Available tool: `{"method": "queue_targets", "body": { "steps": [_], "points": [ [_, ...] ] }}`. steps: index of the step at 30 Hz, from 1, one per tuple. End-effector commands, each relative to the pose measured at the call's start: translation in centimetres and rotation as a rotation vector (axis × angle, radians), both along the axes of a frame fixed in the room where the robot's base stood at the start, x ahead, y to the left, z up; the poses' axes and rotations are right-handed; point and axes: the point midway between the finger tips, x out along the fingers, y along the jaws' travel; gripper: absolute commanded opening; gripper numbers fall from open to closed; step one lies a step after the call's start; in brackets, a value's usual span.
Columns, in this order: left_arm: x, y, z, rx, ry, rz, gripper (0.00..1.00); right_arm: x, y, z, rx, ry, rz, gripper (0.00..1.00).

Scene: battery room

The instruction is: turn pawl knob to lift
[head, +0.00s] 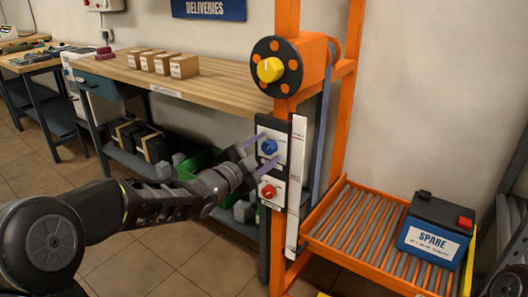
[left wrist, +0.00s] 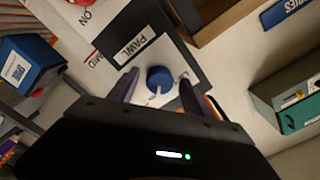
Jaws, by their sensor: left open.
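The blue pawl knob (head: 269,147) sits on a white plate on the orange post, above a red knob (head: 268,191). In the left wrist view the blue knob (left wrist: 160,78) has a pale pointer mark, beside a label reading PAWL (left wrist: 134,43). My left gripper (head: 262,153) is open in front of the plate. In the left wrist view its fingers (left wrist: 158,88) stand on either side of the knob. Whether they touch it I cannot tell. My right gripper is not in view.
A black disc with a yellow knob (head: 270,69) is higher on the orange post (head: 286,20). A roller tray (head: 352,262) with a blue SPARE battery (head: 433,236) is at right. A wooden bench (head: 215,84) with several small boxes stands behind my left arm.

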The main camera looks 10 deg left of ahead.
Motion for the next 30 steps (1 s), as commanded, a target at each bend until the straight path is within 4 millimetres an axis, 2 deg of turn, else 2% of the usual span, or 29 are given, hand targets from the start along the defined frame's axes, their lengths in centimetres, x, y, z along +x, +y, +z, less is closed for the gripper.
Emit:
{"method": "queue_targets", "body": {
  "steps": [4,25,30],
  "points": [
    [-0.02,-0.01,0.0,0.0,0.0,0.0,0.57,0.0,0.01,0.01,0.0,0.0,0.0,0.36],
    [-0.05,0.0,-0.04,0.0,0.001,-0.001,0.0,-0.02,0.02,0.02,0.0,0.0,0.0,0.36],
    [-0.05,0.0,-0.04,-0.001,0.001,-0.001,0.0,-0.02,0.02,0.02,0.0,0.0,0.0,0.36]
  ]
}}
